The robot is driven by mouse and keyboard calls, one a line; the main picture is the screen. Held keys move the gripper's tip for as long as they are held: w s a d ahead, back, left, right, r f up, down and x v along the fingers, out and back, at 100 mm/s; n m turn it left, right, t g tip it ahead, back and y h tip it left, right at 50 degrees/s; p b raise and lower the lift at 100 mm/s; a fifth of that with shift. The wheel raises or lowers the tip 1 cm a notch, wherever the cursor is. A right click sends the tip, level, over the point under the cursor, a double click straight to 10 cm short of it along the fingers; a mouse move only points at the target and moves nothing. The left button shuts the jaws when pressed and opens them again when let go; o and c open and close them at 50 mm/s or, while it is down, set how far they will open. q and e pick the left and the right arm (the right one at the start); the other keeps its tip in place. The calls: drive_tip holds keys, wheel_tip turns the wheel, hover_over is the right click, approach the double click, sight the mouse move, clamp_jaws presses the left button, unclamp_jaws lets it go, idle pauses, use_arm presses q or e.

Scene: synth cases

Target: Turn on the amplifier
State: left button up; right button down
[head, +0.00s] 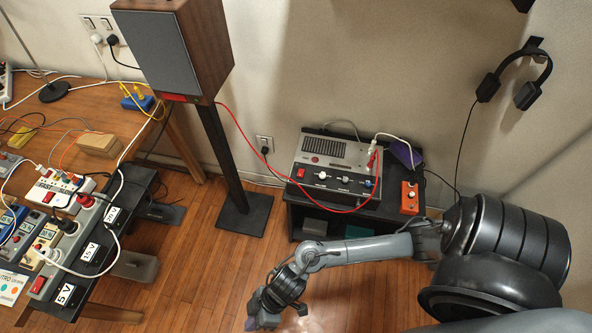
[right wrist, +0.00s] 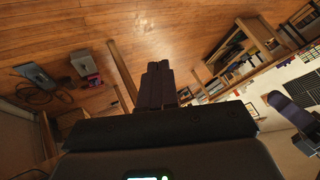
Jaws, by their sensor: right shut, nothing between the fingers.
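The amplifier (head: 337,164) is a grey and black box with knobs and a red switch (head: 300,173) at its front left. It stands on a low black stand against the wall. A red cable and a white cable plug into its right side. My right gripper (head: 252,322) is low in front of the stand, at the bottom of the head view, well apart from the amplifier. In the right wrist view its dark fingers (right wrist: 157,84) are together with nothing between them. The amplifier is not seen clearly there. My left gripper is not in view.
A speaker (head: 175,50) stands on a black post left of the amplifier. An orange box (head: 409,197) sits right of it on the stand (head: 300,224). A cluttered wooden bench with power strips is at the left. Headphones (head: 515,78) hang on the wall. Open floor lies between bench and stand.

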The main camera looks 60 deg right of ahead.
drive_tip(key=w+d+f+g+h, duration=0.1)
drive_tip(key=w+d+g+h, duration=0.15)
drive_tip(key=d, duration=1.05)
drive_tip(key=w+d+f+g+h, duration=0.1)
drive_tip(key=w+d+f+g, duration=0.15)
drive_tip(key=d, duration=0.95)
drive_tip(key=w+d+r+m+t+h, duration=0.1)
drive_tip(key=w+d+r, duration=0.3)
drive_tip(key=d+r, duration=0.5)
drive_tip(key=w+d+r+m+h+p, duration=0.1)
drive_tip(key=w+d+r+m+h, duration=0.1)
drive_tip(key=w+d+r, duration=0.3)
drive_tip(key=d+r, duration=0.4)
drive_tip(key=d, duration=0.6)
drive_tip(key=shift+d+r+m+t+p, duration=0.2)
drive_tip(key=shift+r+m+t+p, duration=0.1)
drive_tip(key=shift+r+m+t, duration=0.1)
drive_tip(key=shift+f, duration=0.1)
drive_tip(key=b, duration=0.4)
approach(300, 176)
drive_tip(key=f, duration=0.1)
drive_tip(key=f+b, duration=0.1)
drive_tip(key=f, duration=0.3)
drive_tip(key=shift+a+b, duration=0.25)
drive_tip(key=shift+b, duration=0.05)
drive_tip(key=shift+a+f, duration=0.1)
drive_tip(key=shift+f, duration=0.8)
